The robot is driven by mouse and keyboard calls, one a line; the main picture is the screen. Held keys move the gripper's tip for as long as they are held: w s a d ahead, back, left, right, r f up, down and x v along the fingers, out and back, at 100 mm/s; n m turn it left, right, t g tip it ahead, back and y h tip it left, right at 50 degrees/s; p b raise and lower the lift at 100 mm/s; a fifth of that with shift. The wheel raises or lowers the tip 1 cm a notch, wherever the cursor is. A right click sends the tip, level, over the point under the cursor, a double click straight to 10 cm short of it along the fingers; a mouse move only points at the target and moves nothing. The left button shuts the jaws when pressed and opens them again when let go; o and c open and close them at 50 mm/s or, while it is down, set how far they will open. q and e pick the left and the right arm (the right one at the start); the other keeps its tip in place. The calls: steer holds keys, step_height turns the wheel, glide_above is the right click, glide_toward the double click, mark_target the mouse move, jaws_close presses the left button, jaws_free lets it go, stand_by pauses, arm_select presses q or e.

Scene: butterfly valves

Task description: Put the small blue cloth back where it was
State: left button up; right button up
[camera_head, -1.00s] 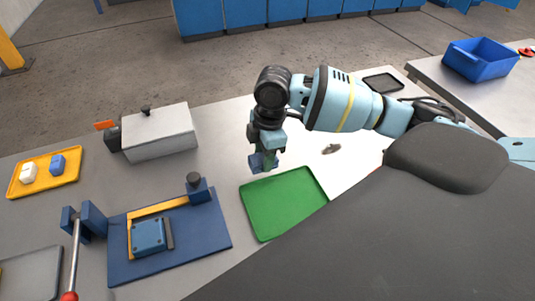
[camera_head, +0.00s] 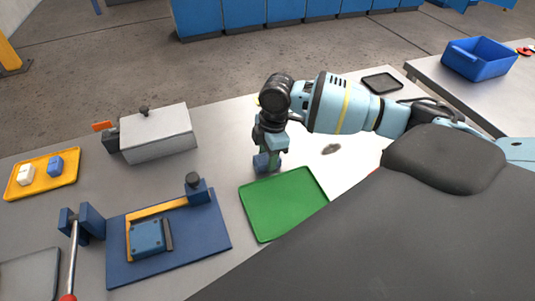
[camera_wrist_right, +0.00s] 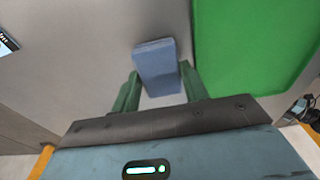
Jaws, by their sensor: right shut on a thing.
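The small blue cloth (camera_head: 262,163) looks like a folded blue-grey block. My right gripper (camera_head: 268,155) is shut on it and points down, just behind the green tray (camera_head: 284,206). In the right wrist view the cloth (camera_wrist_right: 156,62) sits between the two green fingers of the gripper (camera_wrist_right: 160,78). The green tray (camera_wrist_right: 245,45) is beside it on the right in that view. I cannot tell whether the cloth touches the table. My left gripper does not show.
A dark smudge (camera_head: 331,149) lies on the bright table right of the gripper. A grey lidded box (camera_head: 158,135) stands to the left. A blue fixture plate (camera_head: 200,235) and a yellow tray (camera_head: 66,178) lie further left. A black tray (camera_head: 382,83) is at the back.

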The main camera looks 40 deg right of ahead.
steer(key=shift+f, duration=0.1)
steer(key=o, duration=0.7)
steer(key=shift+c, duration=0.2)
step_height(320, 180, up, 12)
steer(key=d, duration=0.1)
steer(key=shift+s+d+p, duration=0.2)
steer(key=shift+p, duration=0.25)
